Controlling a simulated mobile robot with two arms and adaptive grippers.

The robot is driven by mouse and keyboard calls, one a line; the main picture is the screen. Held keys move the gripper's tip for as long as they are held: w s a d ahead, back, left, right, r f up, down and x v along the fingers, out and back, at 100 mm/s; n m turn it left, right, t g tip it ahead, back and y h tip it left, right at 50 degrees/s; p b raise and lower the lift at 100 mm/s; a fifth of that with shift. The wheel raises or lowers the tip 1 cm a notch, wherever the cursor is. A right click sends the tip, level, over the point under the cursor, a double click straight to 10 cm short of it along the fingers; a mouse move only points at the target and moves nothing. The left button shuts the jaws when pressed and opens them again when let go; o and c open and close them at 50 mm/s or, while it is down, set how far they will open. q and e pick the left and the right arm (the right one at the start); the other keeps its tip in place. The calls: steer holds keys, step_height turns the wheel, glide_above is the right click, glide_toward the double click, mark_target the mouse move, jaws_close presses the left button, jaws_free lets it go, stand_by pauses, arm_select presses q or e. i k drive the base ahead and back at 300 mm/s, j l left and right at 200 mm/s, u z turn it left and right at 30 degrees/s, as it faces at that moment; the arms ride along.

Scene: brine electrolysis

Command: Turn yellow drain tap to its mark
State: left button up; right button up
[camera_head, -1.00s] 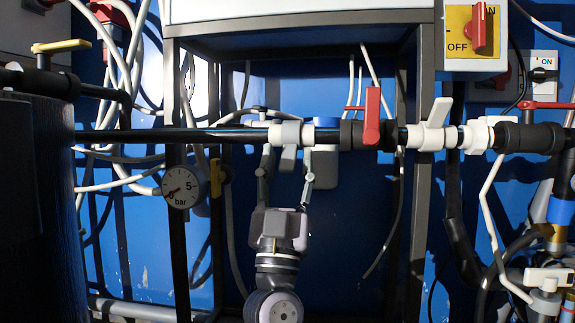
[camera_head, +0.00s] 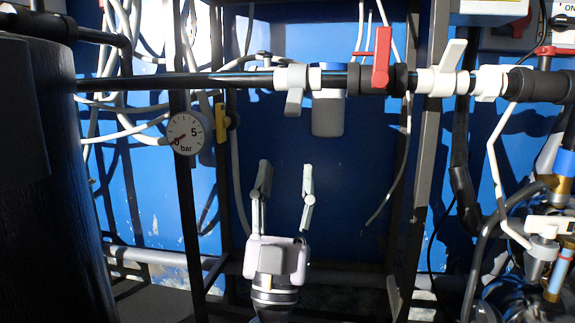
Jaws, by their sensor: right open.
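A yellow tap handle (camera_head: 220,123) sits upright just right of the pressure gauge, against a dark upright post. It is the only yellow tap handle in view, and I cannot make out a mark beside it. My right gripper (camera_head: 286,168) points up from the bottom centre, its two fingers spread with nothing between them. It is to the right of the yellow handle and lower in the picture, below the horizontal pipe and apart from it. My left gripper is not in view.
A dark horizontal pipe (camera_head: 180,82) crosses above, carrying a light grey tap (camera_head: 294,92), a red-handled tap (camera_head: 382,60) and a white-handled tap (camera_head: 449,62). The gauge (camera_head: 187,133) hangs at left. Frame posts (camera_head: 425,190) flank open space before the blue wall.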

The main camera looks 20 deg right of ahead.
mark_target(222, 122)
steer(key=k, duration=1)
